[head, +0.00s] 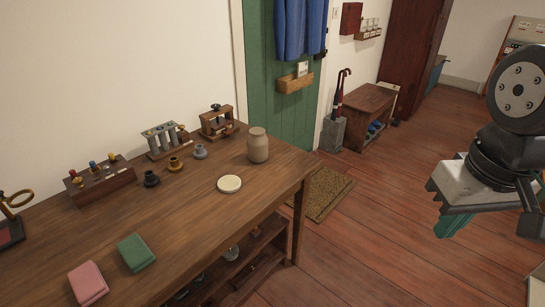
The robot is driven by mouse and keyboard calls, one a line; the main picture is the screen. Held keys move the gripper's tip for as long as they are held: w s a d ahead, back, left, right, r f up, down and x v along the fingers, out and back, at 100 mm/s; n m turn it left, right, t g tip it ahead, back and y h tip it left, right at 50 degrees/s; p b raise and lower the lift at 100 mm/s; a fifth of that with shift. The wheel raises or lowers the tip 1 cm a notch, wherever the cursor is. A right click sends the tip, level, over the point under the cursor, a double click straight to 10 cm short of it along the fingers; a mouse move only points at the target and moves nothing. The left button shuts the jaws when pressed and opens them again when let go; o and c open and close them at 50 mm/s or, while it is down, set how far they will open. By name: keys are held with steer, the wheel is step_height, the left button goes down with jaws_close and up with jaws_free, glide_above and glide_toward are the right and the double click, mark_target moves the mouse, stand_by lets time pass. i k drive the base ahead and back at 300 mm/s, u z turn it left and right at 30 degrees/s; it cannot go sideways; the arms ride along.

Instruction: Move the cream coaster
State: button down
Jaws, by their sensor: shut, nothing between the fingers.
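The cream coaster (229,184) is a pale round disc lying flat on the wooden table (205,220), towards its right end. It is in front of a beige jar (257,146) and apart from it. My gripper (452,224) is at the right of the head view, beyond the table's right end and well away from the coaster. It is shut and empty, with greenish fingertips pointing down. Nothing covers the coaster.
Small dark, yellow and grey pieces (175,164) and wooden racks (102,181) line the table's back. Folded pink (88,283) and green (135,252) cloths lie at the front left. Table around the coaster's front is clear. A doormat (324,193) and bench (367,112) stand beyond.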

mark_target(227, 184)
steer(key=z, duration=0.15)
steer(key=i, duration=0.75)
steer(key=u, duration=0.6)
steer(key=i, duration=0.55)
steer(key=u, duration=0.45)
